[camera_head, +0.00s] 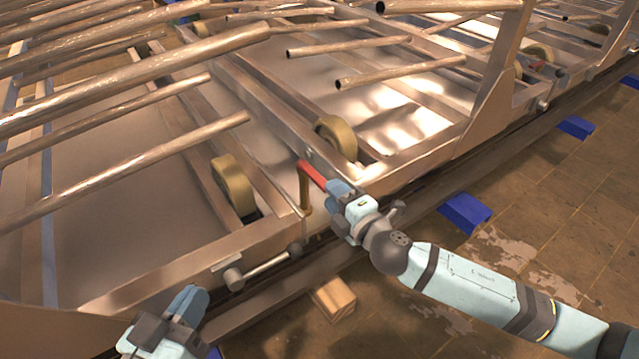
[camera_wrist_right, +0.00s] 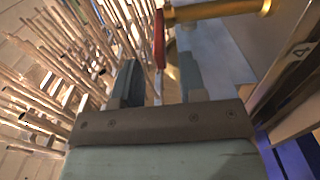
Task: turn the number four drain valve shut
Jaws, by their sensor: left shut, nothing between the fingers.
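The drain valve has a red lever handle (camera_head: 312,174) and a brass pipe (camera_head: 305,193), at the frame's near side in the head view. In the right wrist view, the red handle (camera_wrist_right: 158,38) stands beside the brass pipe (camera_wrist_right: 215,11), and a plate marked 4 (camera_wrist_right: 301,50) is at the right. My right gripper (camera_head: 336,188) is at the handle's near end. In the wrist view its fingers (camera_wrist_right: 160,85) are apart, with the handle between them and gaps on both sides. My left gripper (camera_head: 194,298) is shut and empty at the lower left, away from the valve.
A metal frame with a long side rail (camera_head: 400,176) and rows of pipes (camera_head: 130,85) fills the left and back. Brass wheels (camera_head: 233,185) sit inside it. A wooden block (camera_head: 334,298) and blue blocks (camera_head: 465,213) lie along the rail. Floor at right is clear.

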